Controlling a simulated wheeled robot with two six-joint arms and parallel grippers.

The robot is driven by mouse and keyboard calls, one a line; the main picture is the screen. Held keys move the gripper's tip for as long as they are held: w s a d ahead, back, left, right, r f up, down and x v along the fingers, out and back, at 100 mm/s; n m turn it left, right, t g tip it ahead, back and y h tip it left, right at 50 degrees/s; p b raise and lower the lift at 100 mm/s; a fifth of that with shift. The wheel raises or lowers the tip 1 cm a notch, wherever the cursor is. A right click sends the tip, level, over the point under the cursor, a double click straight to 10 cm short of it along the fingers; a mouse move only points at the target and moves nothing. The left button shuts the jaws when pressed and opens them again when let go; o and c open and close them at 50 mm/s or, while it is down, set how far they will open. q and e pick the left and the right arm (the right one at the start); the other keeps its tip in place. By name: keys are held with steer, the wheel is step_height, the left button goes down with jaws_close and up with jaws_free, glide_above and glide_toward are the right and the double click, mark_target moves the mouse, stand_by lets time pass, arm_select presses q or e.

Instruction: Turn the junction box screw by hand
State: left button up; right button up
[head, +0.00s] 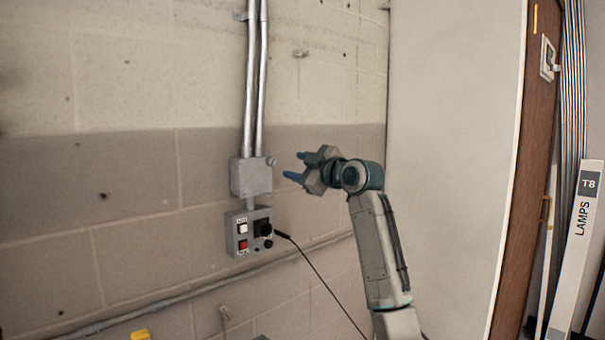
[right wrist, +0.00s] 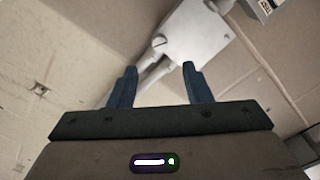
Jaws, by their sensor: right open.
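The grey junction box (head: 251,177) is fixed to the block wall below two metal conduits. My left gripper is not in view.
A control box (head: 248,232) with a white switch, a red switch and a black plug hangs just below; a black cable (head: 318,272) runs down from it. The conduits (head: 256,80) rise above. A pale panel (head: 450,150) stands right of my arm.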

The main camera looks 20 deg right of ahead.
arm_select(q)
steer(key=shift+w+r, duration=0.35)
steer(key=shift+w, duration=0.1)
arm_select(e)
steer(key=shift+s+d, duration=0.25)
steer(key=shift+s, duration=0.45)
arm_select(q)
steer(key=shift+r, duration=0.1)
arm_select(e)
steer(key=n+t+p, duration=0.5)
steer(key=n+p, duration=1.6)
steer(key=n, duration=0.2)
glide_toward(273, 162)
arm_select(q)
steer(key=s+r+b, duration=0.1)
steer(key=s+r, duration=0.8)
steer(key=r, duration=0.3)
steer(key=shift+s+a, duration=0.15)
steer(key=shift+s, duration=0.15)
arm_select(e)
steer(key=shift+h, duration=0.4)
steer(key=x, duration=0.8)
steer(key=shift+a+r, duration=0.15)
steer(key=shift+a, duration=0.05)
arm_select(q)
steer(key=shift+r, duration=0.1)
arm_select(e)
steer(key=shift+c, duration=0.3)
